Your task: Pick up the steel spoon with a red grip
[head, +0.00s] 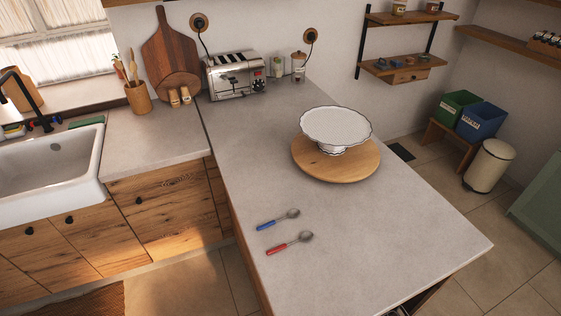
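The steel spoon with a red grip (290,243) lies flat on the grey countertop (375,255), near its left edge. Its red handle points to the lower left and its steel bowl to the upper right. A similar spoon with a blue grip (278,220) lies just behind it, roughly parallel and apart from it. Neither of my grippers shows in the head view.
A white cake stand (336,126) stands on a round wooden board (350,168) behind the spoons. A toaster (236,75) and jars (299,66) are at the back. The counter right of and in front of the spoons is clear. A sink (50,165) is at left.

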